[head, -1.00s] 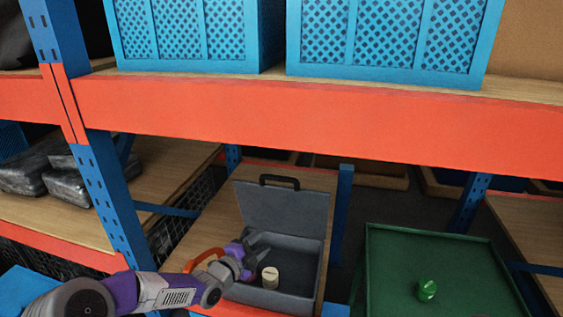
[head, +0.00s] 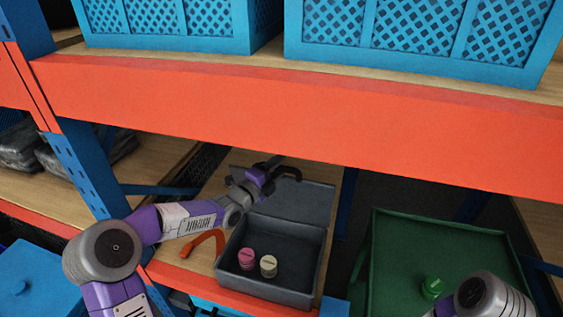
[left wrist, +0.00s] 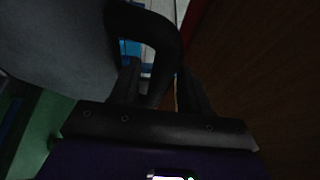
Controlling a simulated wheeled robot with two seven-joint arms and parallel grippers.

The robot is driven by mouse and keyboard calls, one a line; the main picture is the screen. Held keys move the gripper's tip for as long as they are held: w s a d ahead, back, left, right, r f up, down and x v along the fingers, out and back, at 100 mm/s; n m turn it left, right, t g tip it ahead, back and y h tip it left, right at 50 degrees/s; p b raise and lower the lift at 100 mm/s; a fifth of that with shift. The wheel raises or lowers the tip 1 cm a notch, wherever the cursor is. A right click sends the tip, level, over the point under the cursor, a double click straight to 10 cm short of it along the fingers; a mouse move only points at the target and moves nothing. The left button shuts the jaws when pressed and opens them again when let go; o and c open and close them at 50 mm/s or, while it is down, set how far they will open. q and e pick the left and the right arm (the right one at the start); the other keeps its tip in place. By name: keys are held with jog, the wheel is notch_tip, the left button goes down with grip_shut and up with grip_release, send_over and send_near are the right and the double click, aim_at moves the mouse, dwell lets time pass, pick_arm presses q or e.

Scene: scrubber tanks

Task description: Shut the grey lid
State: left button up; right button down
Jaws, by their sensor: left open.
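The grey lid (head: 305,203) stands open, tilted up at the back of the grey box (head: 268,291). Its black handle (head: 293,173) is on its top edge. My left gripper (head: 272,168) is open at that handle, at the lid's upper left. In the left wrist view the dark handle (left wrist: 172,38) loops just ahead of the open fingers (left wrist: 158,88), and one leg of it seems to run between them. Contact cannot be told. A pink knob (head: 246,259) and a cream knob (head: 268,266) stand inside the box. My right gripper is out of view.
An orange shelf beam (head: 300,110) crosses just above the lid and my left arm. A green tray (head: 400,222) with a green knob (head: 432,287) is at the right. An orange loop-shaped object (head: 203,243) lies left of the box.

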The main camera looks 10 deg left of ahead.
pick_arm(q)
jog(key=shift+x, duration=1.05)
jog(key=shift+c, duration=0.3)
grip_shut()
